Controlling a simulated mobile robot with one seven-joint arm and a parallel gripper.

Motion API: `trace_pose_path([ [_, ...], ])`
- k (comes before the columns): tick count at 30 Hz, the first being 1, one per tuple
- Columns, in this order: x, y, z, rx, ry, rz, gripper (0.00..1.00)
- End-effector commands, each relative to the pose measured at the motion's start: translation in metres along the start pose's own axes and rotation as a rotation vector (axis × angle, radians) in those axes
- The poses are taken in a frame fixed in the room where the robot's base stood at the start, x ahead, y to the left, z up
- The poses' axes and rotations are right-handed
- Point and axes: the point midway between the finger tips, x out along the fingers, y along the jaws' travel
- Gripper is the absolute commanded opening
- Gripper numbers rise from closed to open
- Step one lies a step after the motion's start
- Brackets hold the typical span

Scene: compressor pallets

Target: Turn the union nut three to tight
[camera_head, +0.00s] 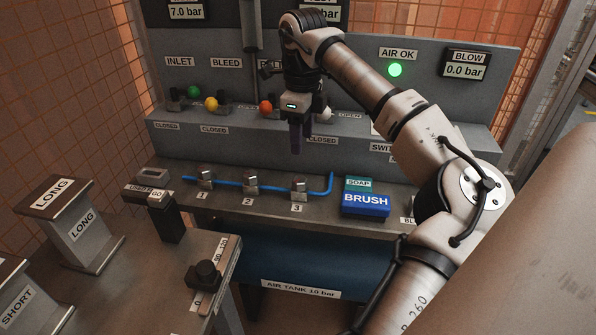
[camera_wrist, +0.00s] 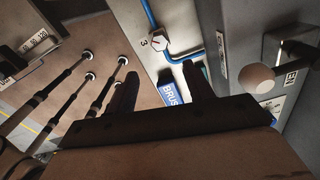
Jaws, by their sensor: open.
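Union nut three (camera_head: 299,187) is a small metal fitting on the thin blue pipe, above the label 3 on the grey bench. In the wrist view nut three (camera_wrist: 156,41) shows beyond the fingertips, with a red mark on its pale face. My gripper (camera_head: 296,148) points down above and behind nut three, apart from it. In the wrist view my gripper (camera_wrist: 160,82) has its two dark fingers spread, with nothing held between them. Nut one (camera_head: 205,178) and nut two (camera_head: 250,182) sit to the left on the same pipe.
A blue BRUSH box (camera_head: 366,205) with a green SOAP block (camera_head: 358,185) stands right of nut three. Behind the pipe is a panel ledge with coloured valve knobs, including a white knob (camera_head: 325,114) close to my gripper.

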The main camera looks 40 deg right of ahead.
Motion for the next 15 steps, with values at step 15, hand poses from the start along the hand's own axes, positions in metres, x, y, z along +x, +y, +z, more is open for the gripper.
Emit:
trace_pose_path([
  [15, 0.099, 0.001, 0.001, -0.002, -0.002, 0.002, 0.52],
])
